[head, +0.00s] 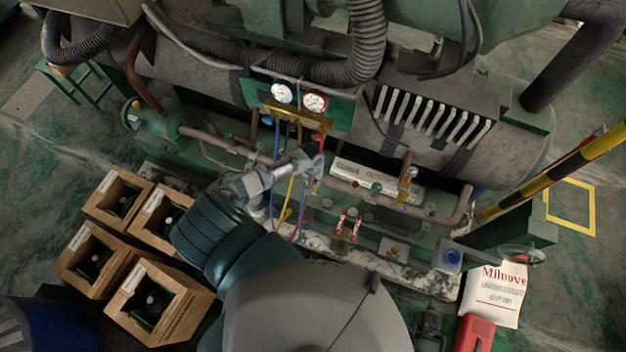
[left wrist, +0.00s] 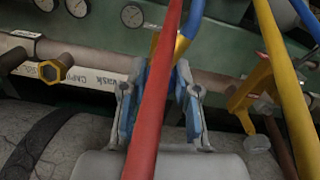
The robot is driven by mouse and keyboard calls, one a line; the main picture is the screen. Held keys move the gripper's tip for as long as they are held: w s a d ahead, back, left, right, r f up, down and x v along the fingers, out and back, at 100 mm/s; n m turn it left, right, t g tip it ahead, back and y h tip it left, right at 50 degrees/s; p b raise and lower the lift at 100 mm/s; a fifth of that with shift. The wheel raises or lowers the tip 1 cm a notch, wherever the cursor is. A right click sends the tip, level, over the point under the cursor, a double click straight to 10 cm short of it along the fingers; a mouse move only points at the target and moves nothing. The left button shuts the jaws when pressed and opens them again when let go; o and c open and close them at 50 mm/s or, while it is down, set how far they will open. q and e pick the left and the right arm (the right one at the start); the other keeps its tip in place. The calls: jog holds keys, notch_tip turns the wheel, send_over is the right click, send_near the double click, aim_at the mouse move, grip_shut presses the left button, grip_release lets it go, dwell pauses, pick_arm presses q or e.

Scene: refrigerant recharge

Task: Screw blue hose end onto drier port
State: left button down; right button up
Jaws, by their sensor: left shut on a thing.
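The blue hose (head: 276,140) hangs below the gauge panel, beside yellow and red hoses, and a blue stretch shows under my gripper. My left gripper (head: 312,160) is among the hoses. In the left wrist view its fingers (left wrist: 160,90) are shut, with a blue piece (left wrist: 182,46) just past the tips, seemingly the blue hose end; its grip is mostly hidden by the red hose (left wrist: 158,90) crossing in front. A brass hex fitting (left wrist: 55,70), perhaps the drier port, is left of the fingers, apart from them, on a labelled pipe. My right gripper is not seen.
A blue gauge (head: 282,93) and a red gauge (head: 315,102) sit above the hoses. The yellow hose (left wrist: 282,75) runs right of my fingers. Wooden crates (head: 165,300) stand at lower left.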

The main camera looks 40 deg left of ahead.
pick_arm(q)
jog(key=shift+f, duration=0.45)
jog(key=m, duration=0.3)
jog(key=shift+m, duration=0.3)
